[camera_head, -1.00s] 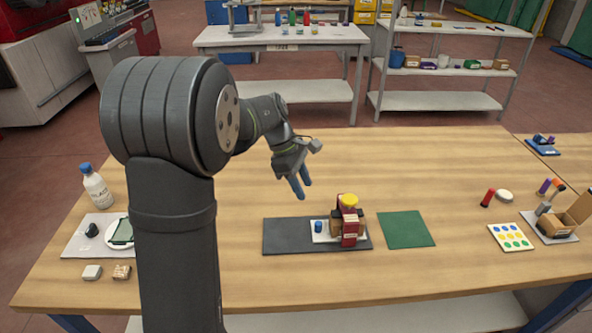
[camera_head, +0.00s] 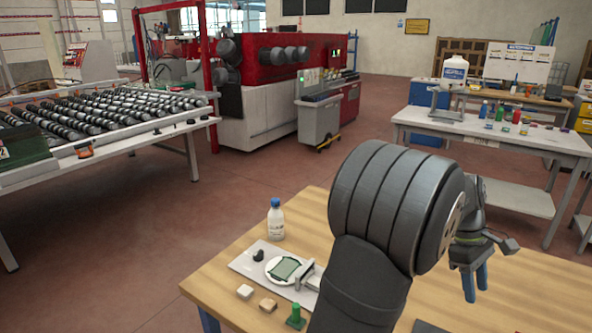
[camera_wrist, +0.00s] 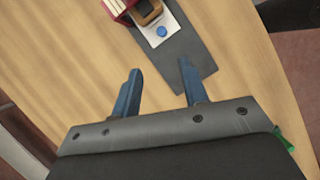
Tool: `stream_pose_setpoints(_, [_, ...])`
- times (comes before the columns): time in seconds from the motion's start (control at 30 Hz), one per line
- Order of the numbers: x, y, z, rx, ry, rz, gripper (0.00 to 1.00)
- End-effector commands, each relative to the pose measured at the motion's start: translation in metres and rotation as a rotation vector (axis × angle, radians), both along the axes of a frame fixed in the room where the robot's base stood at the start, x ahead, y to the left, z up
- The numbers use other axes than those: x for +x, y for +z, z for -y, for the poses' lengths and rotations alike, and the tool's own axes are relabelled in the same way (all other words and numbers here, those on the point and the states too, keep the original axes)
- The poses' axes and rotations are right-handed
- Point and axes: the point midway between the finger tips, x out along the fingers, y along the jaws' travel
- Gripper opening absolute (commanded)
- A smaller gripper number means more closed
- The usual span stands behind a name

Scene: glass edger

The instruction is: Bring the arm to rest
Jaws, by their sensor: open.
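My gripper (camera_head: 475,283) hangs over the wooden table at the right of the head view, its two blue fingers pointing down. In the wrist view my gripper (camera_wrist: 158,85) shows its blue fingers spread apart with nothing between them. Below and beyond the fingertips lies a dark grey mat (camera_wrist: 186,56) on the table. A white plate with a blue knob (camera_wrist: 162,31) and part of a red device (camera_wrist: 117,6) sit on that mat. The fingers look apart from all of these.
A roller conveyor (camera_head: 100,115) and a red machine (camera_head: 290,60) stand behind. Open floor lies between.

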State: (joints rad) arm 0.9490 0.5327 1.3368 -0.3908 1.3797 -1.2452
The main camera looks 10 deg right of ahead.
Motion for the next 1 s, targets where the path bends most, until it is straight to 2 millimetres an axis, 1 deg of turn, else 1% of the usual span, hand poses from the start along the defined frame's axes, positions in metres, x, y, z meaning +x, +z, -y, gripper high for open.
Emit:
stream_pose_setpoints(0.17, [-0.005, -0.012, 0.002, 0.002, -0.001, -0.002, 0.40])
stream_pose_setpoints(0.27, [-0.011, -0.027, 0.003, 0.003, -0.001, -0.002, 0.40])
stream_pose_setpoints(0.8, [-0.048, -0.127, 0.019, 0.005, -0.001, -0.002, 0.40])
stream_pose_setpoints(1.0, [-0.058, -0.155, 0.024, 0.003, -0.001, 0.000, 0.40])
